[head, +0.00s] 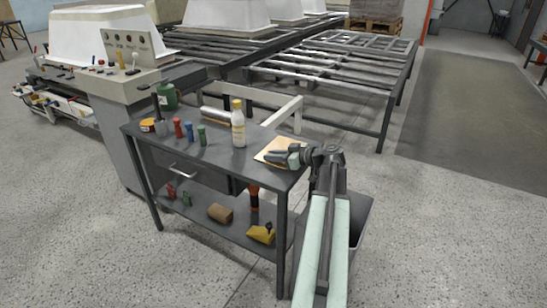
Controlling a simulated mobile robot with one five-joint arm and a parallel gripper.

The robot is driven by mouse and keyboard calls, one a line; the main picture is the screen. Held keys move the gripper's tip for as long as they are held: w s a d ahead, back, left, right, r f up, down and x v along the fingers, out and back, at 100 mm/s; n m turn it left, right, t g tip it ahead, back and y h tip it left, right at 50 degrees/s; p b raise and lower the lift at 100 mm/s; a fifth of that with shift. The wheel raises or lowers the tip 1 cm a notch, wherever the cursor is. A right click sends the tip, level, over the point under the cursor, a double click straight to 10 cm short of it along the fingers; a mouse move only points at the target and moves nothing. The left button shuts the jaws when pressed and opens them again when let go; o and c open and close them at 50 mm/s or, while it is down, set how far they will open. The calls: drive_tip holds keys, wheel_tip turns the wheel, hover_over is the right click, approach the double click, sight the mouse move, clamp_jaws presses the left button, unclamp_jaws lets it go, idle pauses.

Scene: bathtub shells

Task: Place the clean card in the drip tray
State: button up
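A flat tan square piece (266,157) with a pale edge lies at the right end of the grey workbench top (225,160). I cannot tell whether it is the card or the drip tray. No other card or tray can be made out with certainty. My gripper (275,156) reaches in from the right and is over this tan piece, covering part of it. Its fingers are small and partly overlap in the head view. I cannot tell whether they are open, or whether they touch or hold anything.
A white bottle with a yellow cap (238,124), a green bottle (167,97) and several small coloured containers stand on the bench. A lower shelf (215,222) holds a brown roll (220,213) and a yellow item (261,234). A dark bin (362,218) stands beside my arm.

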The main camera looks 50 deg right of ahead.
drive_tip(key=shift+o, duration=0.8)
drive_tip(key=shift+r, duration=0.1)
